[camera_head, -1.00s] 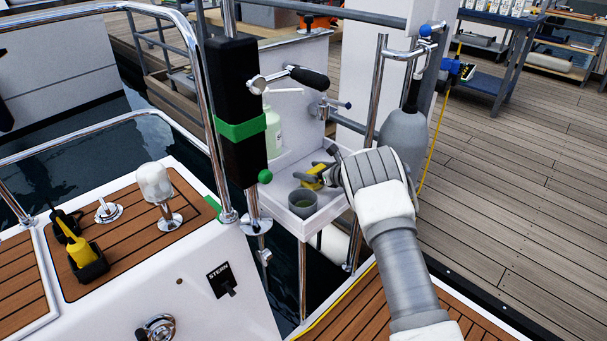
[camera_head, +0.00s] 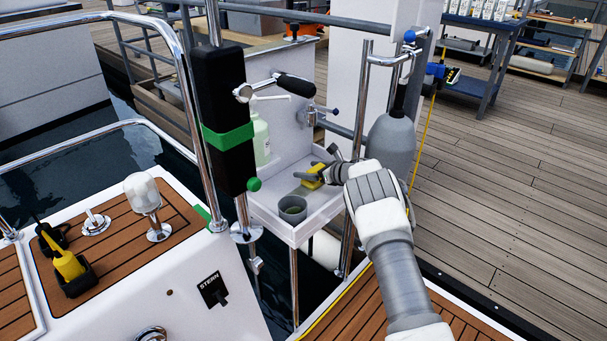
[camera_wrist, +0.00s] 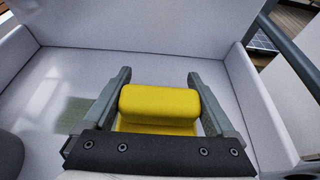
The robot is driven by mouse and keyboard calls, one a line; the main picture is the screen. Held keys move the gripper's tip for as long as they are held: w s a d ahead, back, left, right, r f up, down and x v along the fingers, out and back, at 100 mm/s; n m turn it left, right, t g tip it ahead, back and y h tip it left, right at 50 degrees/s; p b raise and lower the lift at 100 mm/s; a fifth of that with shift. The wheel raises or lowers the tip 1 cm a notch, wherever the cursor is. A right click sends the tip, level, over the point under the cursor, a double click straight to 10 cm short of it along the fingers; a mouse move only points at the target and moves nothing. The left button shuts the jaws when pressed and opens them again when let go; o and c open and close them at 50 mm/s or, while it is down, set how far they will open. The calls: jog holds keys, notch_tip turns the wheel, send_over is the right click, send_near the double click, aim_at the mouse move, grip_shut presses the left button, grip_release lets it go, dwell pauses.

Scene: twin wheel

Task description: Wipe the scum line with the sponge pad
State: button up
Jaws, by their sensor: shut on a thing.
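My gripper (camera_head: 318,173) is shut on the yellow sponge pad (camera_head: 312,177), inside the white tray (camera_head: 272,222). In the wrist view the sponge pad (camera_wrist: 158,103) sits between the two grey fingers (camera_wrist: 160,100), over the tray floor. I cannot tell whether its underside touches the floor. A faint grey-green smear (camera_wrist: 72,114), likely the scum line, lies on the tray floor to the left of the left finger. The gripper and sponge hide part of the floor.
A grey cup (camera_head: 292,209) stands at the tray's front, left of my gripper. A pale green bottle (camera_head: 261,140) stands at the back left. A black padded post (camera_head: 224,120) and chrome rails flank the tray. A grey bottle-shaped object (camera_head: 390,145) is at right.

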aim_at(302, 181)
jog(key=shift+w+d, duration=0.5)
jog(key=shift+w, duration=0.05)
jog(key=s+a+p, duration=0.2)
jog(key=s, duration=0.1)
jog(key=shift+s+a, duration=0.25)
jog(key=shift+a, duration=0.15)
jog(key=shift+s+a+f, duration=0.1)
jog(key=shift+s+a, duration=0.05)
jog(key=shift+s, duration=0.05)
jog(key=shift+s+a+p, duration=0.15)
jog(key=shift+s+a, duration=0.65)
jog(key=shift+s, duration=0.15)
jog(key=shift+s+a+p, duration=0.15)
jog(key=shift+s+a, duration=0.6)
jog(key=shift+s, duration=0.2)
